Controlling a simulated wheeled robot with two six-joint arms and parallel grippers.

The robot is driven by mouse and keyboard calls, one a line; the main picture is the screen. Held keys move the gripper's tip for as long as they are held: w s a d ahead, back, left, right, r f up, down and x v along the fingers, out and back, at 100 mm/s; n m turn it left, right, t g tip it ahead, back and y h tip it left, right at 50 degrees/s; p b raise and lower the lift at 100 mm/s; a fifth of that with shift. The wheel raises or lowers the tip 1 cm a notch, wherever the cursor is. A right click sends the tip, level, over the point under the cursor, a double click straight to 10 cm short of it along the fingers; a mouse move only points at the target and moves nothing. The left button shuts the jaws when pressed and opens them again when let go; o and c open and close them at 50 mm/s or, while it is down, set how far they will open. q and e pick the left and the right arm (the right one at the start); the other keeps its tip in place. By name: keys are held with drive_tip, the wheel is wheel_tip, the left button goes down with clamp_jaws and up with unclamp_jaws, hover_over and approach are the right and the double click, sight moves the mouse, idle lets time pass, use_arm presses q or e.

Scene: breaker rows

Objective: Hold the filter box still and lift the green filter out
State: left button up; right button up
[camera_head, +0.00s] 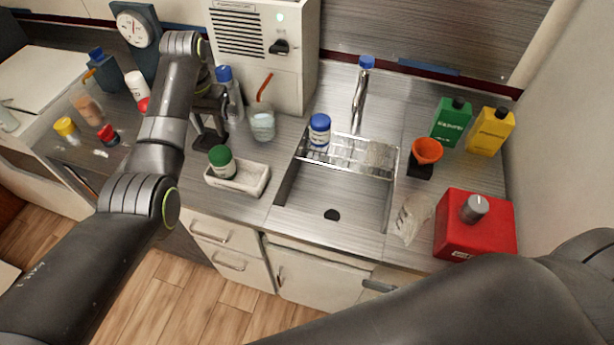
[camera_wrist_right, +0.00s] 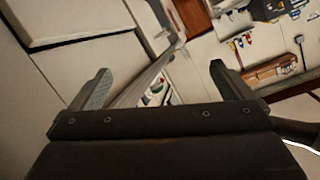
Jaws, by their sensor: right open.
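The filter box (camera_head: 250,186) is a low, pale, open tray on the steel counter left of the sink, in the head view. A small container with a green top (camera_head: 221,156), which I take for the green filter, stands upright at its left end. My left gripper (camera_head: 210,138) points down just behind the box, apart from it; its dark fingers look spread, with nothing between them. My right gripper (camera_wrist_right: 160,85) shows in the right wrist view, fingers wide apart and empty. In the head view only my right arm shows, at the bottom; its gripper is out of frame.
A glass (camera_head: 262,123) and a blue-capped bottle (camera_head: 229,95) stand behind the box. A wire rack (camera_head: 346,152) with a blue-capped jar (camera_head: 319,131) spans the sink (camera_head: 330,200). A red canister (camera_head: 475,228) stands at right. The counter's front edge is close to the box.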

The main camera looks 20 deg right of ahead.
drive_tip(key=w+d+r+m+t+y, duration=0.1)
drive_tip(key=w+r+m+y, duration=0.2)
drive_tip(key=r, duration=0.6)
drive_tip(key=w+r+m+y, duration=0.1)
drive_tip(key=w+r+m, duration=0.3)
drive_tip(key=r+m, duration=0.3)
use_arm(q)
drive_tip(key=shift+w, duration=0.1)
use_arm(e)
drive_tip(key=w+a+r+n+t, duration=0.1)
drive_tip(key=w+a+r+n, duration=0.1)
drive_tip(key=w+r+n, duration=0.5)
drive_tip(key=w+a+r+n+y, duration=0.1)
drive_tip(key=w+a+r+n, duration=0.2)
drive_tip(key=w, duration=0.6)
drive_tip(key=w+a+r+n+t, duration=0.1)
drive_tip(key=w+r+n, duration=0.4)
drive_tip(key=w+n, duration=0.3)
use_arm(q)
drive_tip(key=shift+f, duration=0.1)
use_arm(e)
drive_tip(key=m+g+h, duration=0.2)
drive_tip(key=g+h, duration=0.3)
approach(235, 178)
drive_tip(key=x, duration=0.5)
drive_tip(key=shift+r, duration=0.1)
